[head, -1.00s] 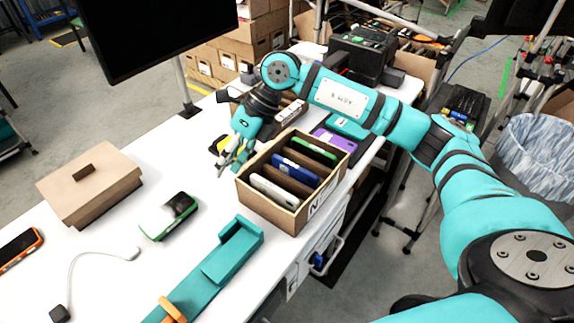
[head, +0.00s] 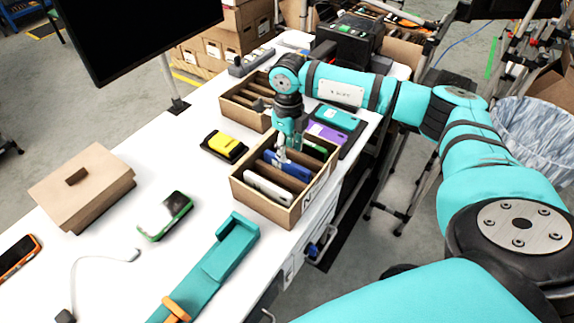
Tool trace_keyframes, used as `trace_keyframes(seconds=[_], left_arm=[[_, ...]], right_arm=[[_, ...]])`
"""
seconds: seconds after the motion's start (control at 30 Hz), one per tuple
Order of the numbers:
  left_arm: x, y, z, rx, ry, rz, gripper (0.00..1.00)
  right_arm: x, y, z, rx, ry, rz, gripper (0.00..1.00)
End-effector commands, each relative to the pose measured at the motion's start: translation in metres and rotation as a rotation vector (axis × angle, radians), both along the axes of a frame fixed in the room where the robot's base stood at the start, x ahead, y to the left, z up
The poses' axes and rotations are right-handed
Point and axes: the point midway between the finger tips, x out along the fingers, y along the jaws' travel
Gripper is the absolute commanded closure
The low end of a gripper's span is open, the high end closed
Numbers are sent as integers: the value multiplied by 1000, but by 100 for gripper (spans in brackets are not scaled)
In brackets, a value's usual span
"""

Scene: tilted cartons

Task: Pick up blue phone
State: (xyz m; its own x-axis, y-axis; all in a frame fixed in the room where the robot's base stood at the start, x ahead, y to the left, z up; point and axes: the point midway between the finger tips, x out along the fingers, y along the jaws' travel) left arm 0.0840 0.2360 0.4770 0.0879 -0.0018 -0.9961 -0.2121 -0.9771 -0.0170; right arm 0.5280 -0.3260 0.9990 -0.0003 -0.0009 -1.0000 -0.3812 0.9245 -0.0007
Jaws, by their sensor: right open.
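The blue phone (head: 288,166) stands tilted in a slot of the open cardboard carton (head: 264,209), between a white phone (head: 268,188) in front and a green phone (head: 317,148) behind. My right gripper (head: 281,157) points down over the carton, its fingertips at the upper edge of the blue phone. The jaws are open. Whether the fingers touch the phone is hard to tell. The gripper hides part of the phone and the dividers. My left gripper is not in view.
A second divided carton (head: 238,116) stands behind. A purple phone (head: 326,134) and a teal phone (head: 337,117) lie to its right. A yellow device (head: 225,144), a green-edged phone (head: 166,216), a lidded box (head: 84,197) and a teal holder (head: 222,262) sit on the white table.

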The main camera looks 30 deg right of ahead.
Motion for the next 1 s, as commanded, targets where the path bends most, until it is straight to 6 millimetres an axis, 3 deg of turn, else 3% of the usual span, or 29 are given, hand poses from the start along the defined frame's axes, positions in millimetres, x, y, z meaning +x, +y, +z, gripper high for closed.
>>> trace_keyframes(seconds=[0.17, 0.33, 0.5, 0.77, 1.0], left_arm=[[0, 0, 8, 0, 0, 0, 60], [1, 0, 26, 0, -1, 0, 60], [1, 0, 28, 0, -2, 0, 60], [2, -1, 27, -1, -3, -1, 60], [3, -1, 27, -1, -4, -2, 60]], right_arm=[[0, 1, -10, 1, 3, 1, 59], [1, 2, -33, 0, 5, 1, 59], [2, 2, -54, 0, 2, 1, 59], [3, 2, -57, 1, -1, 1, 59], [3, 2, -57, 1, -1, 1, 90]])
